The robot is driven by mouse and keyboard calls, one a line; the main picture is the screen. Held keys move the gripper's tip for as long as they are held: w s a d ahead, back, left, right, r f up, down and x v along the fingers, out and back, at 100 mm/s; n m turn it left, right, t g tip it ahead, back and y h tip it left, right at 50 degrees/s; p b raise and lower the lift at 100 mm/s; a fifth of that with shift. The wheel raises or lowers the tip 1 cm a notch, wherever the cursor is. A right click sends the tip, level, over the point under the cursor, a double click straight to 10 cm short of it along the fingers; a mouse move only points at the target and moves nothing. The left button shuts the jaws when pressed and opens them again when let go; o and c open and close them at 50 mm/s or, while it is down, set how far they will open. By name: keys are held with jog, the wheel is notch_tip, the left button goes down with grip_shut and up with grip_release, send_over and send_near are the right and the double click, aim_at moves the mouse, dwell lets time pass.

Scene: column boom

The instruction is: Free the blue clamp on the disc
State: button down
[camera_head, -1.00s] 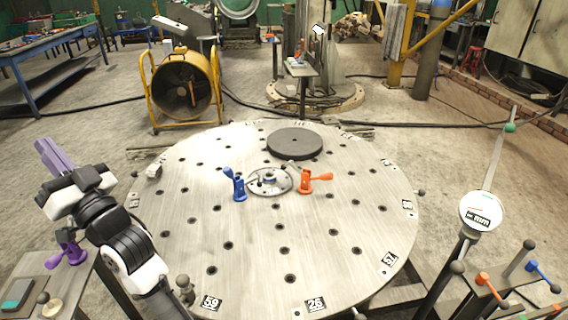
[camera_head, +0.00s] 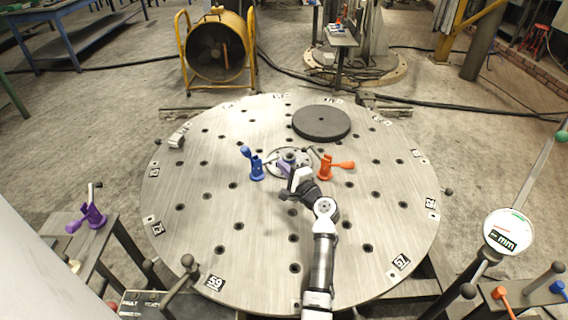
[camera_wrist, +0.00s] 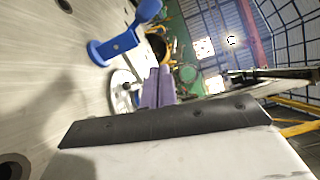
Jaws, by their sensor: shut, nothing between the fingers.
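The blue clamp (camera_head: 256,165) stands on the large round disc (camera_head: 215,215), left of the hub plate (camera_head: 283,158) at the middle. Its handle points up and left in the head view. An orange clamp (camera_head: 326,168) stands right of the hub. My gripper (camera_head: 284,168), with purple fingers, is over the hub plate between the two clamps, shut and empty. In the wrist view the blue clamp (camera_wrist: 121,42) shows at upper left, apart from my purple fingertips (camera_wrist: 159,73). The hub is partly hidden behind my gripper.
A dark round plate (camera_head: 321,122) lies on the disc's far part. A purple clamp (camera_head: 88,215) stands on a side table at left. A dial marked mm (camera_head: 508,232) stands at right. A yellow-framed fan (camera_head: 216,50) is behind the disc.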

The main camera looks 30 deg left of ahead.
aim_at(257, 169)
jog(key=a, duration=1)
jog(key=shift+w+r+p, duration=0.2)
jog(key=shift+r+p, duration=0.15)
jog(key=shift+p, duration=0.1)
jog(key=shift+s+a+f+b, duration=0.1)
jog(key=shift+b, duration=0.35)
jog(key=shift+s+n, duration=0.1)
jog(key=shift+n, duration=0.2)
